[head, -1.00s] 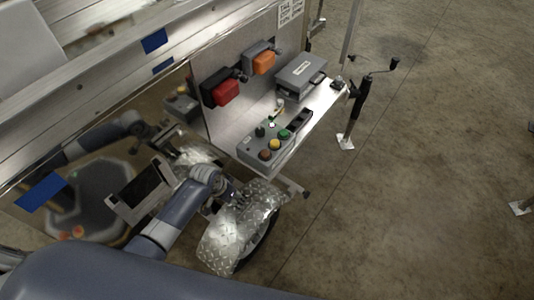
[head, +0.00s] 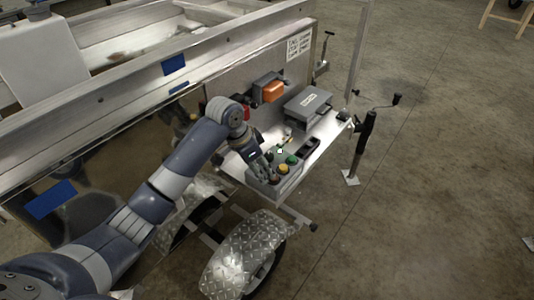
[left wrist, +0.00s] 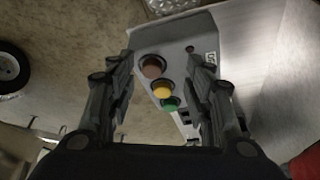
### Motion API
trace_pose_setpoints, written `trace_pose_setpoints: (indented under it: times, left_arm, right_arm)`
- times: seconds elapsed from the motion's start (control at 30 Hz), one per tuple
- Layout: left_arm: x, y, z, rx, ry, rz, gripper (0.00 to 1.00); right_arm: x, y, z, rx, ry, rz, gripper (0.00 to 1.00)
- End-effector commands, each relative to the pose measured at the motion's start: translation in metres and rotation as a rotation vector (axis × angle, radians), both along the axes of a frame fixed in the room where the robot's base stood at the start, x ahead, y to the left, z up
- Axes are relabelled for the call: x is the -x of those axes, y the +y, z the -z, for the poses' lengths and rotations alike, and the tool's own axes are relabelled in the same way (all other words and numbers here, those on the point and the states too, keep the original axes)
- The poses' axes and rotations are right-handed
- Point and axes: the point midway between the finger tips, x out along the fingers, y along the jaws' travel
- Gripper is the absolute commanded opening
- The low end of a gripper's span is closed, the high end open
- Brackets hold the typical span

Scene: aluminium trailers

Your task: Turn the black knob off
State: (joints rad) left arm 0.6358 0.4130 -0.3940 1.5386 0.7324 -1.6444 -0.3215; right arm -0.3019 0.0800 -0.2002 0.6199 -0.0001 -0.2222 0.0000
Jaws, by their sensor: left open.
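A grey control box (head: 287,182) sits on the metal shelf, with a yellow button (head: 283,169) and a green button (head: 291,158) on top. My left gripper (head: 269,177) is open over the near left part of the box, and its fingers hide part of the top. In the left wrist view the box (left wrist: 185,38) lies between the open fingers (left wrist: 160,62). I cannot clearly make out the black knob. My right gripper is not in view.
An orange connector (head: 273,91) and a partly hidden red one are on the trailer wall behind. A grey case (head: 307,102) stands farther along the shelf. A crank jack (head: 364,140) stands right of it, and a wheel fender (head: 240,255) is below.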

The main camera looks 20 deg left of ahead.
Motion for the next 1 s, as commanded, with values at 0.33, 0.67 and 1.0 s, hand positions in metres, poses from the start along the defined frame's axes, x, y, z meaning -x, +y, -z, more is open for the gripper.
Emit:
trace_pose_setpoints:
  times: [0.33, 0.67, 1.0]
  left_arm:
    - [-0.053, 0.034, -0.075, 0.021, -0.025, 0.011, 0.47]
    - [-0.064, 0.025, -0.043, 0.025, -0.021, 0.013, 0.47]
    - [-0.080, 0.010, 0.010, 0.023, -0.023, 0.012, 0.47]
  right_arm:
    - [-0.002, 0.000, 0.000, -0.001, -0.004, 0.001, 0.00]
    - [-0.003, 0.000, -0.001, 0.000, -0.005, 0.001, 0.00]
    - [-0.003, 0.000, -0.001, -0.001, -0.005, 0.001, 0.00]
